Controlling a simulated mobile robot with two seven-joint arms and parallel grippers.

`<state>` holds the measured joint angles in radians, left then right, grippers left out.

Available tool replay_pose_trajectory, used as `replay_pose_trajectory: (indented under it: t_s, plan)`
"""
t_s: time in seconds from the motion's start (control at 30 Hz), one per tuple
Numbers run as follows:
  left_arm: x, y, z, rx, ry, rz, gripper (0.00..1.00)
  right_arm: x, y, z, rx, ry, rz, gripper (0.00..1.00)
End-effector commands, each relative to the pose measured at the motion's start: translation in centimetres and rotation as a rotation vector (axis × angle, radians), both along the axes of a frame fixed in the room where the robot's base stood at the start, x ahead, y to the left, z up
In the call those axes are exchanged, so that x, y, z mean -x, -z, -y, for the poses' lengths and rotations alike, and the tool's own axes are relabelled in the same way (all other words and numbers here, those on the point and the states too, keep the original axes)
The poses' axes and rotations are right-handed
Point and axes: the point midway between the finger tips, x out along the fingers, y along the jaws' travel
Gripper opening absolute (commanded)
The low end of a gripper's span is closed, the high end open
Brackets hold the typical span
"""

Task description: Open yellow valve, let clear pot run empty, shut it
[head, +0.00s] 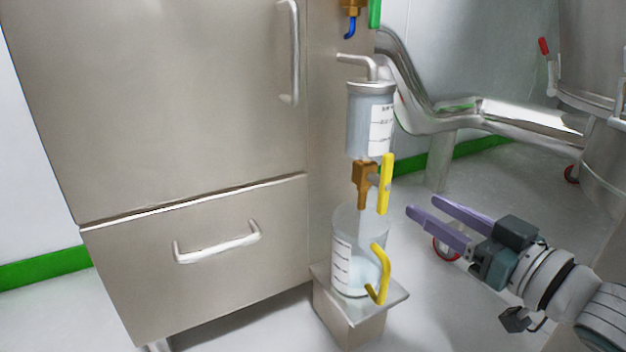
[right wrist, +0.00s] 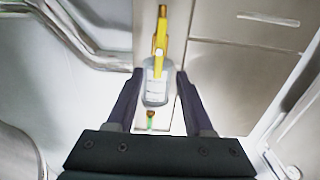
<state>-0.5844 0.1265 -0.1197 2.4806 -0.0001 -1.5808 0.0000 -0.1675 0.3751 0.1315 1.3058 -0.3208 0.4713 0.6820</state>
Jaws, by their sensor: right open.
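The clear pot (head: 357,125) hangs beside the steel cabinet, with a white scale label; its liquid level is hard to tell. Below it is a brass valve (head: 361,180) with a yellow handle (head: 385,184) standing upright, along the outlet. A clear jug (head: 345,262) with a yellow grip stands beneath, with some liquid low in it. A faint pale streak under the outlet may be a stream. My right gripper (head: 421,204) is open and empty, right of the yellow handle and apart from it. The handle also shows in the right wrist view (right wrist: 159,52). My left gripper is out of view.
The jug stands on a small steel pedestal (head: 398,299). Above the pot is another brass valve with a green handle (head: 375,12). A bent steel pipe (head: 425,115) runs behind to the right, towards a large vessel (head: 600,50). The cabinet (head: 170,110) fills the left.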

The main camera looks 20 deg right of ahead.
Motion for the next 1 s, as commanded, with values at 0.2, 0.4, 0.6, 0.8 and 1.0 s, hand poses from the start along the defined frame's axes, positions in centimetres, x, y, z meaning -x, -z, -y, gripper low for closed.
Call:
replay_pose_trajectory:
  t_s: [0.2,0.4,0.6,0.8,1.0]
  plan:
    - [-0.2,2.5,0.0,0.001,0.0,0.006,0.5,-3.4,0.5,-0.3,0.003,-0.002,0.006,0.52]
    - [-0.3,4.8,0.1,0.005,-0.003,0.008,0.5,-7.2,0.5,-0.5,0.003,0.0,0.006,0.52]
    - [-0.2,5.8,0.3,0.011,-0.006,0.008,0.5,-9.2,0.2,-0.7,0.0,0.001,0.002,0.52]
    - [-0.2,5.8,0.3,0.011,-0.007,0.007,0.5,-9.6,0.1,-0.7,-0.001,0.002,0.001,0.52]
    - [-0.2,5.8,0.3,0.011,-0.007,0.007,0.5,-9.6,0.0,-0.7,-0.002,0.002,0.001,0.45]
